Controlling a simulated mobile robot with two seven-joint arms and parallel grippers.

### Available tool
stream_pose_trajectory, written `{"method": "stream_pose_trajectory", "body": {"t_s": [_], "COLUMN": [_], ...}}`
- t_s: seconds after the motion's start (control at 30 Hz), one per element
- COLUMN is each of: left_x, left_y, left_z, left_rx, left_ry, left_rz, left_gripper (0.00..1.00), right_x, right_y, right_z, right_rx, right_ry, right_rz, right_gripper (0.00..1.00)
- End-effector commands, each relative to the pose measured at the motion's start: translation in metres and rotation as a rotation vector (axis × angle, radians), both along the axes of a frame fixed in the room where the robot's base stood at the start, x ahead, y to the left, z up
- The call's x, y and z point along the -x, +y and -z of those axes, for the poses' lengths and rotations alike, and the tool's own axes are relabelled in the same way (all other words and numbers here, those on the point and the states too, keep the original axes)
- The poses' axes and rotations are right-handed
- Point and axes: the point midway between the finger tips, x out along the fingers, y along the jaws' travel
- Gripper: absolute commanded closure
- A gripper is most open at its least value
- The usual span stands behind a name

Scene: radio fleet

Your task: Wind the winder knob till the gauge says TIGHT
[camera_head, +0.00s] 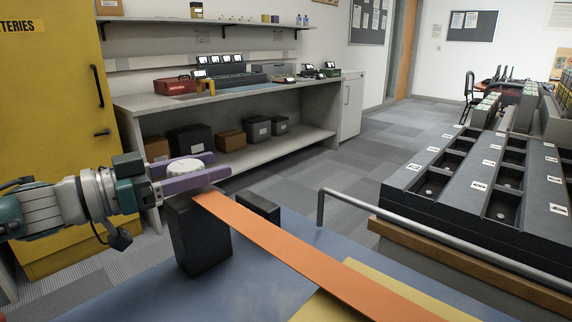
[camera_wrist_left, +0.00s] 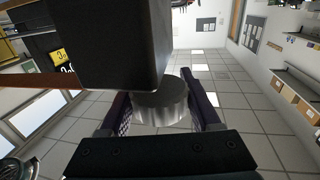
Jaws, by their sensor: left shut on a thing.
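The winder knob is a pale round disc (camera_head: 180,167), held between the purple fingers of my left gripper (camera_head: 207,166). In the left wrist view it is a silver cylinder (camera_wrist_left: 163,106) between the two fingers. My left gripper is shut on it. A dark block (camera_head: 202,240) stands under the knob and gripper, and its dark side (camera_wrist_left: 115,40) fills the upper part of the left wrist view. An orange strap (camera_head: 300,253) runs from beside the block towards the lower right. No gauge reading TIGHT is legible. My right gripper is not in view.
A second dark block (camera_head: 258,208) stands by the strap on the blue surface (camera_head: 245,285). A metal rail (camera_head: 430,222) edges it on the right. Grey bins (camera_head: 480,180) lie beyond. A yellow cabinet (camera_head: 50,110) stands at the left, and a workbench (camera_head: 140,102) at the back.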

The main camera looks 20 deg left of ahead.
Motion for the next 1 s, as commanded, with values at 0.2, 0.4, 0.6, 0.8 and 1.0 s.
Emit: {"method": "stream_pose_trajectory", "body": {"t_s": [0.2,0.4,0.6,0.8,1.0], "left_x": [0.000,0.000,0.000,0.013,0.048], "left_y": [0.000,0.000,0.000,0.009,0.032], "left_z": [0.000,0.000,0.000,0.000,0.000], "left_rx": [0.001,0.000,0.000,-0.003,-0.003], "left_ry": [0.001,0.000,0.000,0.003,0.005], "left_rz": [0.000,-0.001,-0.001,-0.001,-0.001], "left_gripper": [0.29,0.06,0.06,0.06,0.06], "right_x": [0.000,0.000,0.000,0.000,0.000], "right_y": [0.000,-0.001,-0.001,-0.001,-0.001], "right_z": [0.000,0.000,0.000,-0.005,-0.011], "right_rx": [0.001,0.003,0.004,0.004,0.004], "right_ry": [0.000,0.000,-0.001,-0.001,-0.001], "right_rz": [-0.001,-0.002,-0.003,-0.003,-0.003], "right_gripper": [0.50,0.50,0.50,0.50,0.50]}}
